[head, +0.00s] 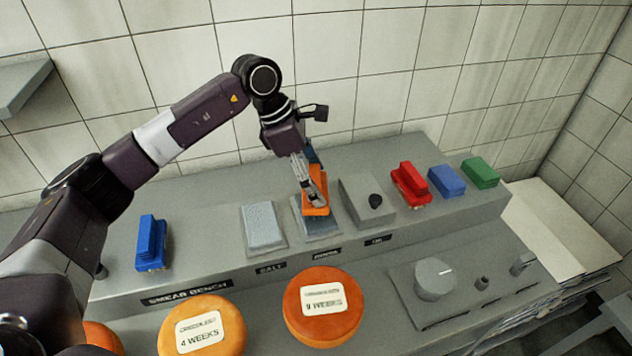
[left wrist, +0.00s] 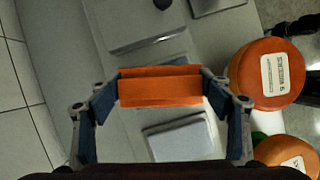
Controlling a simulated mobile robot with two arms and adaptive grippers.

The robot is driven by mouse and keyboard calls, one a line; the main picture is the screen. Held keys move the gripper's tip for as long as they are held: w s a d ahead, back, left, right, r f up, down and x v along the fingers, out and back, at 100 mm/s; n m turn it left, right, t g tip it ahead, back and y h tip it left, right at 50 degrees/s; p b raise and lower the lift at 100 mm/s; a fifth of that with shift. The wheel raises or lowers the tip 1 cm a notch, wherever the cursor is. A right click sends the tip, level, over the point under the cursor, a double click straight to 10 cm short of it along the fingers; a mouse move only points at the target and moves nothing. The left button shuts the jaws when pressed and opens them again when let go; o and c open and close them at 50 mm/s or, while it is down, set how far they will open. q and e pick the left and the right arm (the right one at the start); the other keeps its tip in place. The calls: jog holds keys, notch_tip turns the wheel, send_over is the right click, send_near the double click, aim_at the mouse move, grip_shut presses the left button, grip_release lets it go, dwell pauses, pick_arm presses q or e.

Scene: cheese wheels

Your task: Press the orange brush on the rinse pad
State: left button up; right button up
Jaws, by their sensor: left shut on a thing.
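My left gripper (head: 318,200) is shut on the orange brush (head: 315,190). The brush also shows between the fingers in the left wrist view (left wrist: 160,88). The brush is over the rinse pad (head: 322,228), the grey-blue pad behind the middle label, and covers much of it. I cannot tell whether the brush touches the pad or is just above it. A pale pad (head: 263,225) with the salt label lies to the left of it. My right gripper is not in view.
A grey box with a black knob (head: 375,202) stands close to the right. Red (head: 411,184), blue (head: 446,180) and green (head: 481,172) brushes stand further right, and another blue brush (head: 151,241) at left. Cheese wheels (head: 323,325) lie in front; a tiled wall is behind.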

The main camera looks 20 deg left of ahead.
pick_arm(q)
jog(key=shift+r+p, duration=0.9)
jog(key=shift+r, duration=1.35)
jog(key=shift+d+f, duration=0.1)
